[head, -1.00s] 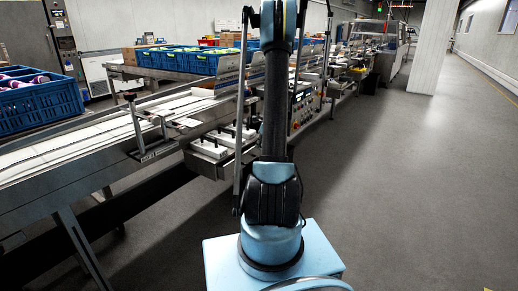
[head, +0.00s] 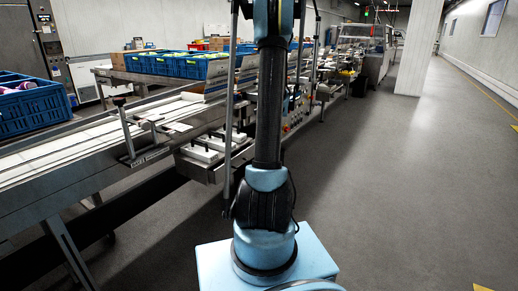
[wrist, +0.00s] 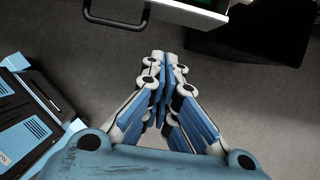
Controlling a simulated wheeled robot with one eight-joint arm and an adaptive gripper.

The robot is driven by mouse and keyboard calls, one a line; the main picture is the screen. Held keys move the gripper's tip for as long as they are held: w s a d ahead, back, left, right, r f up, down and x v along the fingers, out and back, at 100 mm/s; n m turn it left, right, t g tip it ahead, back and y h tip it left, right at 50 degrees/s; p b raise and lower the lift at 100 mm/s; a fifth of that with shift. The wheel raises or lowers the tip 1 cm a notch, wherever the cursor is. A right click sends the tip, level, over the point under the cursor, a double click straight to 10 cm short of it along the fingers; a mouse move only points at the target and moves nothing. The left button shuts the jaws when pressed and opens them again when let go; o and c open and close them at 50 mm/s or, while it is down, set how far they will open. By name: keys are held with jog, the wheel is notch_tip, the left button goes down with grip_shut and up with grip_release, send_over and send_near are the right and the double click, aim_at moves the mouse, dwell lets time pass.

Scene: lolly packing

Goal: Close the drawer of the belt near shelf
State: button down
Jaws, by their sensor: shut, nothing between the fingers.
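In the wrist view, a pale drawer front (wrist: 188,10) with a dark bar handle (wrist: 113,23) runs along the top edge. The drawer's inside is dark with a green patch, mostly cut off by the frame. My gripper (wrist: 164,62) is shut and empty, a little below the drawer front in the picture, with visible floor between them. In the head view, an open-looking metal drawer (head: 198,172) holding white boxes with black handles is under the belt (head: 75,152), left of my arm. My arm hides part of that area, and my gripper is not visible there.
Blue crates (head: 178,64) stand on a table behind the belt, and another blue crate (head: 32,103) is at the far left. A white pillar (head: 422,50) stands farther back. The grey floor (head: 410,190) to the right is clear.

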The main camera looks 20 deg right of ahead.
jog(key=shift+v, duration=0.85)
jog(key=c, duration=1.7)
grip_release()
jog(key=shift+s+r, duration=0.1)
jog(key=shift+r, duration=0.25)
jog(key=a+r+n, duration=0.1)
jog(key=a+n, duration=0.1)
jog(key=n, duration=0.3)
jog(key=s+a+r+n+g, duration=0.1)
jog(key=a+n, duration=0.2)
jog(key=n, duration=0.1)
jog(key=s+a+r+n+h, duration=0.1)
jog(key=a+r+n, duration=0.1)
jog(key=n, duration=0.3)
jog(key=shift+s+a+n, duration=0.25)
jog(key=shift+a+n, duration=0.05)
jog(key=shift+a, duration=0.15)
jog(key=n, duration=0.3)
send_near(242, 161)
jog(key=shift+g, duration=0.4)
jog(key=s+a+f, duration=0.1)
jog(key=f, duration=0.1)
jog(key=s+f, duration=0.1)
jog(key=f, duration=0.1)
jog(key=s+a+f, duration=0.1)
jog(key=s+f, duration=0.1)
jog(key=shift+a+f, duration=0.1)
jog(key=shift+a, duration=0.2)
grip_shut()
